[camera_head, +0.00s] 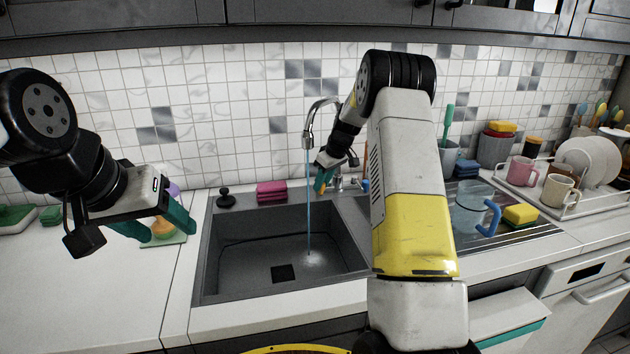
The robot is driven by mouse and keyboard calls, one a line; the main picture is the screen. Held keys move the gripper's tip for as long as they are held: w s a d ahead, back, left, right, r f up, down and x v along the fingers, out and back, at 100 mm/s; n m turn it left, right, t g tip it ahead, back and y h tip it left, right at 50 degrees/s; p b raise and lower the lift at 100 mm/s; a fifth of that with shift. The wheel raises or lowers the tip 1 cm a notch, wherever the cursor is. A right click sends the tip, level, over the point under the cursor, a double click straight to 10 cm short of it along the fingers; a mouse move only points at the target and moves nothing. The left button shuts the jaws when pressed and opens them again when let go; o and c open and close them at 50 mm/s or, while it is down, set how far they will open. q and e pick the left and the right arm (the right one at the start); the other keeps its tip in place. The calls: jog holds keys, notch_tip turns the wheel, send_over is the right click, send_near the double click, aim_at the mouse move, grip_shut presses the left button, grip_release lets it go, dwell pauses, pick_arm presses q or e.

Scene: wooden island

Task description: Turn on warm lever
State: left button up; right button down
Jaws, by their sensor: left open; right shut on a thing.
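The chrome faucet (317,115) arches over the sink, and a thin blue stream of water (308,200) runs from its spout to the basin. My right gripper (321,181) is at the left side of the faucet base, with its teal fingers shut on what appears to be the warm lever, which they hide. A second lever with a blue end (364,185) shows to the right of the faucet base. My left gripper (166,228) is open and empty above the counter left of the sink.
The dark sink (240,245) is empty apart from the water. A black plug (225,197) and pink sponges (271,192) sit on its back rim. A glass pitcher (469,208) and yellow sponge (520,215) stand on the drainboard at right. A dish rack holds mugs and plates.

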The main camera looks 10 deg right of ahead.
jog(key=shift+w+a+r+m+t+h, duration=0.1)
jog(key=shift+w+a+m+t+h, duration=0.1)
jog(key=shift+a+m, duration=0.4)
jog(key=shift+w+a+m+t+h, duration=0.1)
jog(key=shift+a+m+h, duration=0.2)
jog(key=shift+m, duration=0.4)
jog(key=c, duration=1.1)
grip_release()
jog(key=shift+c, duration=0.2)
jog(key=shift+s, duration=0.1)
jog(key=shift+r, duration=0.25)
jog(key=s+d, duration=0.5)
jog(key=s, duration=0.6)
jog(key=shift+s+r, duration=0.2)
jog(key=shift+r, duration=0.05)
